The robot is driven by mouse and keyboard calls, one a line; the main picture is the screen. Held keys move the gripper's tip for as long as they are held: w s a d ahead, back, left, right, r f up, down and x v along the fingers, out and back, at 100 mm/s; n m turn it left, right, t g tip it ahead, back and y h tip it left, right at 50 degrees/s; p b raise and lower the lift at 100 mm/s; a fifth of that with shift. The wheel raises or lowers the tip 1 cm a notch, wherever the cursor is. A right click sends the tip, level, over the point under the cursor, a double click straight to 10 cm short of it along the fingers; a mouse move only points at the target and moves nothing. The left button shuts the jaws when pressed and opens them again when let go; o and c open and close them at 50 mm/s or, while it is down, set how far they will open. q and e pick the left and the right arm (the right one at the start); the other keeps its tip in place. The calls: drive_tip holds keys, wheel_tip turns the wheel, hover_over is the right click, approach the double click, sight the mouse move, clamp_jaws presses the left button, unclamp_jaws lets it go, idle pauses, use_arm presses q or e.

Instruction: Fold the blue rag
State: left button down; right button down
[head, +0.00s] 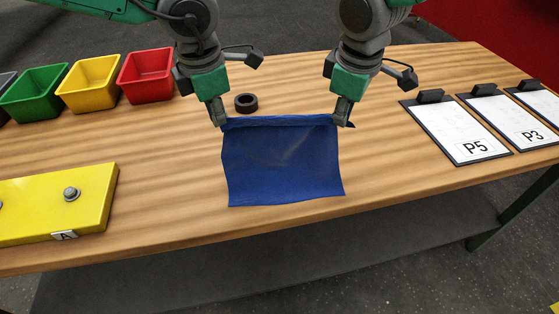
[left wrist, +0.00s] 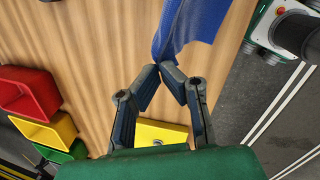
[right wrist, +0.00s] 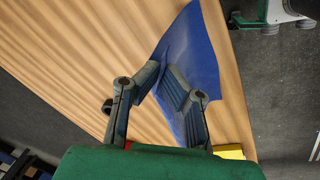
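The blue rag (head: 282,165) is spread between my two grippers in the middle of the wooden table. Its far edge runs from one gripper to the other, with a narrow band along it. I cannot tell how much of the rag rests on the table. My left gripper (head: 219,121) is at the far left corner. In the left wrist view its fingertips (left wrist: 166,67) close on the rag (left wrist: 185,28). My right gripper (head: 340,118) is at the far right corner. In the right wrist view its fingers (right wrist: 163,68) pinch the rag (right wrist: 195,50).
A dark ring (head: 246,103) lies just behind the rag. Green (head: 38,98), yellow (head: 92,88) and red (head: 147,78) bins stand at the back left. A yellow block (head: 90,195) with bolts is front left. Clipboards (head: 462,135) lie on the right. The front strip of table is clear.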

use_arm(q)
drive_tip(key=shift+w, duration=0.35)
use_arm(e)
drive_tip(key=shift+w, duration=0.35)
use_arm(q)
drive_tip(key=shift+a, duration=0.1)
use_arm(e)
drive_tip(key=shift+a, duration=0.1)
